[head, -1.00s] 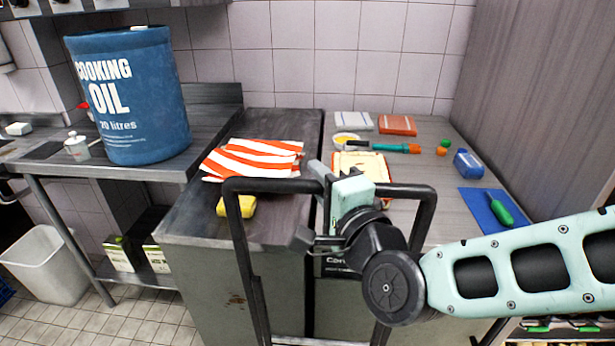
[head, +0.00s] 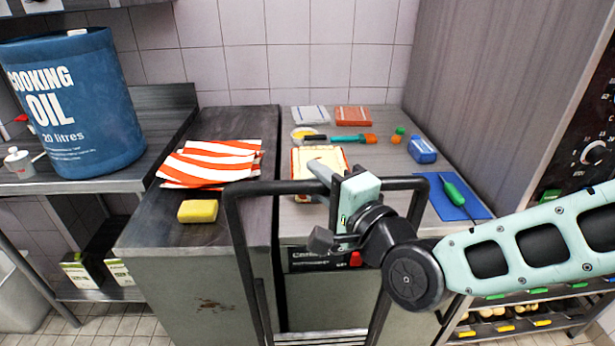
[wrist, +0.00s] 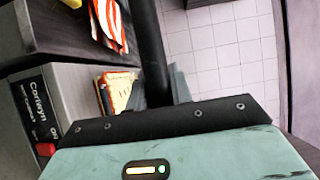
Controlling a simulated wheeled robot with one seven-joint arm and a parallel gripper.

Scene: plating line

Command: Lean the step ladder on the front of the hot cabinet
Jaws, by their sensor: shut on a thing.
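The step ladder (head: 236,240) is a black tubular frame with a pale step at the bottom edge of the head view. It stands roughly upright in front of the hot cabinet (head: 300,290), a grey steel unit with a black label panel and a red switch. My gripper (head: 330,184) is shut on the ladder's top rail near its middle. In the wrist view the ladder's dark rail (wrist: 150,50) passes by a finger, and the cabinet's label panel (wrist: 40,120) shows at left. The ladder's feet are out of view. I cannot tell whether the ladder touches the cabinet.
A cooking oil drum (head: 75,105) stands at left. A low rack (head: 520,322) is at right.

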